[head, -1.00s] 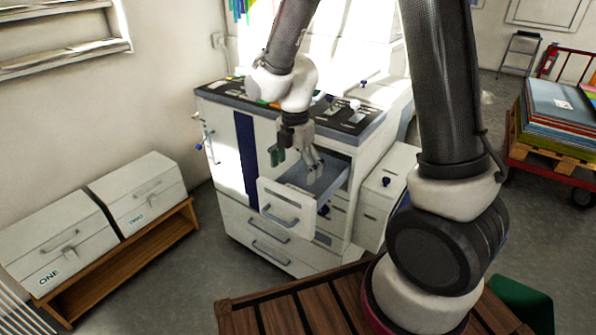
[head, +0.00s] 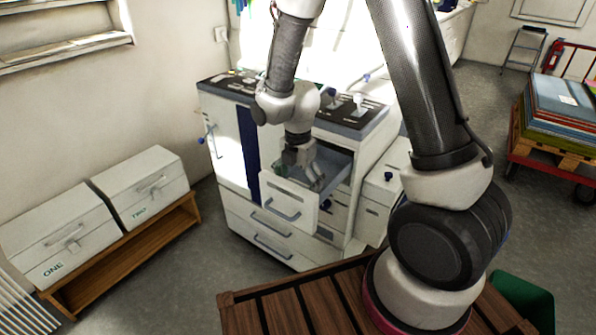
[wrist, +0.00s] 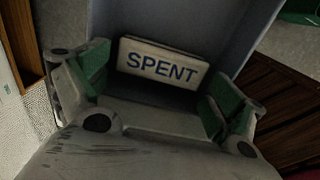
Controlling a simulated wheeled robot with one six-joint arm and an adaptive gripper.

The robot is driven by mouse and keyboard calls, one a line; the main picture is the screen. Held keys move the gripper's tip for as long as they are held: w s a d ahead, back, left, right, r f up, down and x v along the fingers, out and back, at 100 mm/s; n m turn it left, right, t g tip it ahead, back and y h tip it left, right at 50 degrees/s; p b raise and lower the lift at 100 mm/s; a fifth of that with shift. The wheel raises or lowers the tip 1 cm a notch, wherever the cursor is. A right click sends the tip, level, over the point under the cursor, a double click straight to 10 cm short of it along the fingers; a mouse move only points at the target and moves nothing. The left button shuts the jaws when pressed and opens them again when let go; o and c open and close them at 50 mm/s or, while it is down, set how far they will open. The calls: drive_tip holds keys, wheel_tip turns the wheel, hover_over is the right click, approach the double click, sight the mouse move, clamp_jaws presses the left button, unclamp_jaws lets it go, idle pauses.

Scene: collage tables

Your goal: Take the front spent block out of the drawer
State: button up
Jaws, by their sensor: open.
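The pulled-out drawer (head: 289,206) is at the upper front of the white cabinet. My gripper (head: 311,181) points down into its opening, near the front panel. In the wrist view my gripper (wrist: 158,90) is open, with a green-padded finger on each side. A pale block marked SPENT (wrist: 160,64) lies in the drawer, beyond and between the fingers, with no finger visibly gripping it. In the head view the drawer's contents are mostly hidden by my gripper and the front panel.
The white cabinet (head: 232,205) has closed drawers below the open one. White boxes ONE (head: 62,232) and TWO (head: 143,190) sit on a low wooden bench at left. A slatted wooden surface (head: 290,302) is in front. Grey floor is clear between bench and cabinet.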

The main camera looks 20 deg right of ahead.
drive_tip(key=shift+f, duration=0.55)
drive_tip(key=c, duration=0.6)
drive_tip(key=shift+c, duration=0.2)
